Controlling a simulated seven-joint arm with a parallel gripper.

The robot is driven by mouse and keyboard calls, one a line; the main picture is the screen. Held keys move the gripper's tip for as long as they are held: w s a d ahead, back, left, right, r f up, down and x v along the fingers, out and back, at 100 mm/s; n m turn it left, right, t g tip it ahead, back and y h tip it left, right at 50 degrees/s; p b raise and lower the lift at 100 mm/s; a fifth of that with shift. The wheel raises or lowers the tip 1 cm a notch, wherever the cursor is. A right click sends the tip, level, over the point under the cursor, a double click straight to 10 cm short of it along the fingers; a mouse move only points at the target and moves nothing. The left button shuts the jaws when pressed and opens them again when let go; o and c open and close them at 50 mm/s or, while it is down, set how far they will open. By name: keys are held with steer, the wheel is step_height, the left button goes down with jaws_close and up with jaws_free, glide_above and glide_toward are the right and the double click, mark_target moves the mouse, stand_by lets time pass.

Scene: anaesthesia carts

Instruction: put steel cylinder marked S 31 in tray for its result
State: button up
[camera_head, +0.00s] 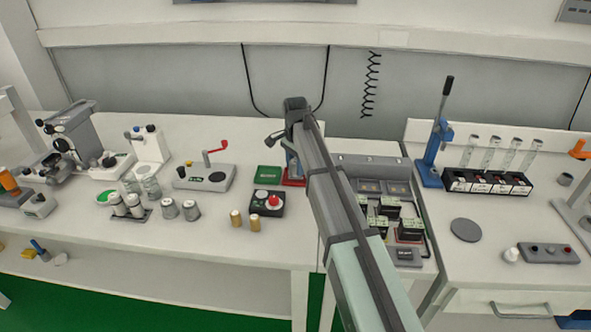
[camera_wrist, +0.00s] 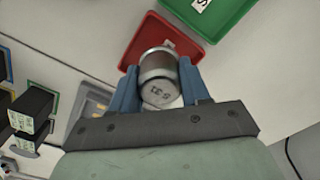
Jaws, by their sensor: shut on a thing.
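My gripper (camera_wrist: 158,88) is shut on a steel cylinder (camera_wrist: 158,66), with one blue finger on each side. The cylinder's end face is turned to the wrist camera and bears a mark that looks like S 31, upside down. Behind it in the wrist view is a red tray (camera_wrist: 137,42); I cannot tell whether the cylinder touches it. A green tray (camera_wrist: 215,22) with a white label lies beside the red one. In the head view my gripper (camera_head: 292,160) is over the red tray (camera_head: 297,183), with the green tray (camera_head: 268,173) just left; my arm hides the cylinder.
A black box with a red button (camera_head: 267,203) stands in front of the trays. Several steel cylinders (camera_head: 190,210) and brass ones (camera_head: 254,222) stand to the left. A grey tray with black blocks (camera_head: 388,207) lies right of my arm. A red-crank device (camera_head: 206,177) is at left.

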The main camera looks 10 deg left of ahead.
mark_target(295, 161)
steer(key=shift+f, duration=1)
steer(key=o, duration=1)
steer(key=shift+f, duration=0.15)
steer(key=shift+o, duration=0.2)
step_height(295, 161, up, 12)
steer(key=shift+r, duration=0.2)
